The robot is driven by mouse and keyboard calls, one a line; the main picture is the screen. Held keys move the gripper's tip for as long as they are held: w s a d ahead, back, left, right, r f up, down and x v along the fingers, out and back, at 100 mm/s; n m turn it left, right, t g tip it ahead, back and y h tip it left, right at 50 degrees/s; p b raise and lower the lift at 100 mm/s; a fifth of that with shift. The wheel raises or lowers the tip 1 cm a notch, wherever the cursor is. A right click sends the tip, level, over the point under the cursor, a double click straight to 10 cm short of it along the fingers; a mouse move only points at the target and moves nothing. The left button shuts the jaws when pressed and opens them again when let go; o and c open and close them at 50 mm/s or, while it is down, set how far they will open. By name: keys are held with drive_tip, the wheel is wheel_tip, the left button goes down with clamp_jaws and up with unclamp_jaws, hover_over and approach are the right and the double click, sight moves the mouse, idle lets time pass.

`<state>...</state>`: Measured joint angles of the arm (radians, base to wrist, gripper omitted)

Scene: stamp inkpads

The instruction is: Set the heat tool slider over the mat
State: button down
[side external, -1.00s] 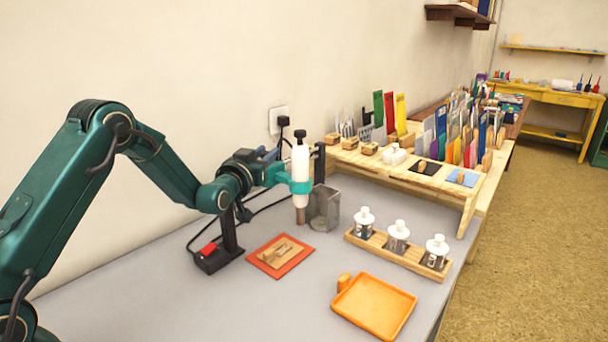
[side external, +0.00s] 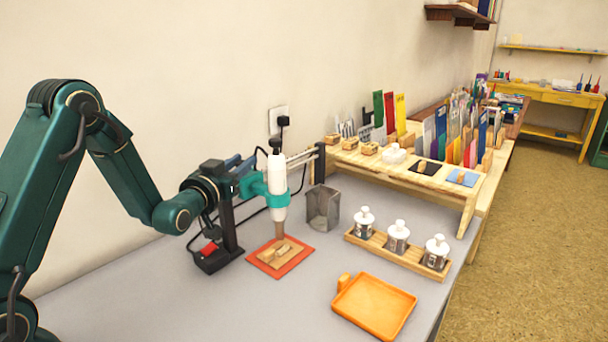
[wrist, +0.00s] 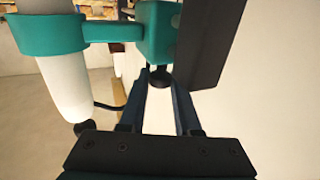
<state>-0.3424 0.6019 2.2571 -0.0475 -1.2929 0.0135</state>
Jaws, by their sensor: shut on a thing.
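The heat tool (side external: 278,190) is a white upright cylinder with a tan nozzle, held in the teal ring of the slider (side external: 253,184). The slider sits on a rail (side external: 300,158) from a black post. The nozzle stands over the far part of the red-orange mat (side external: 299,257), above the wooden pieces (side external: 272,253) lying there. In the wrist view, my gripper (wrist: 162,82) is shut on the black knob (wrist: 160,77) of the teal slider block (wrist: 158,40); the white tool (wrist: 66,85) hangs at left. In the side view my fingertips are partly hidden behind the slider.
A grey metal cup (side external: 323,208) stands right of the mat. A wooden rack (side external: 393,255) with three white-capped bottles and an orange tray (side external: 373,309) are further right. The black stand base (side external: 217,258) with a red switch is left of the mat. Grey table is clear in front.

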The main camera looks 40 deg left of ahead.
drive_tip(key=c, duration=0.6)
unclamp_jaws()
drive_tip(key=shift+s+a, duration=0.1)
drive_tip(key=shift+v, duration=2.55)
drive_tip(key=s+d+r+m+t+h, duration=0.1)
drive_tip(key=s+d+r+m+h, duration=0.25)
drive_tip(key=d+r, duration=0.75)
drive_tip(key=s+d+f+g+h, duration=0.1)
drive_tip(key=s+f+g, duration=0.3)
drive_tip(key=s, duration=0.2)
drive_tip(key=s+d+f+g+h, duration=0.1)
drive_tip(key=s+f+g, duration=0.3)
drive_tip(key=s, duration=0.2)
drive_tip(key=s+d+f+m+g+h, duration=0.1)
drive_tip(key=s+f+g, duration=0.3)
drive_tip(key=s, duration=0.2)
drive_tip(key=shift+s+d+f, duration=0.1)
drive_tip(key=shift+s+f, duration=0.1)
